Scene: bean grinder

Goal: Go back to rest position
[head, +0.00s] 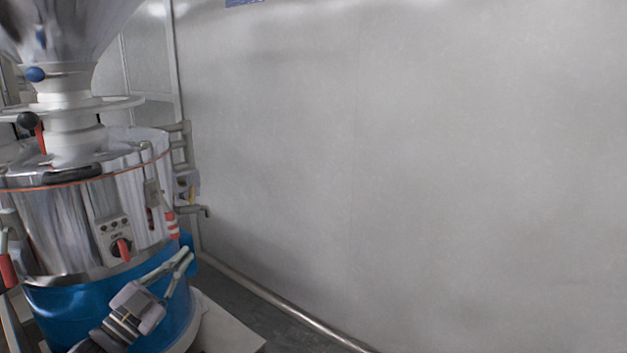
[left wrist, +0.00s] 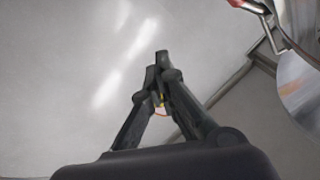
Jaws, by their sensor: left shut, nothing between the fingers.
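The bean grinder (head: 75,220) stands at the left in the head view, with a steel drum, a blue lower part and a funnel on top. A red-handled knob (head: 121,249) sits on its small control panel. My left gripper (head: 187,254) is in front of the grinder's blue part, pointing up and to the right. In the left wrist view its fingers (left wrist: 160,62) come together at the tips, shut with nothing between them. Whether it touches the grinder cannot be told. My right gripper does not show.
A large grey wall (head: 420,170) fills the middle and right. A metal rail (head: 285,303) runs along its foot. A pipe tap (head: 190,210) sticks out at the grinder's right side. The space right of the grinder looks clear.

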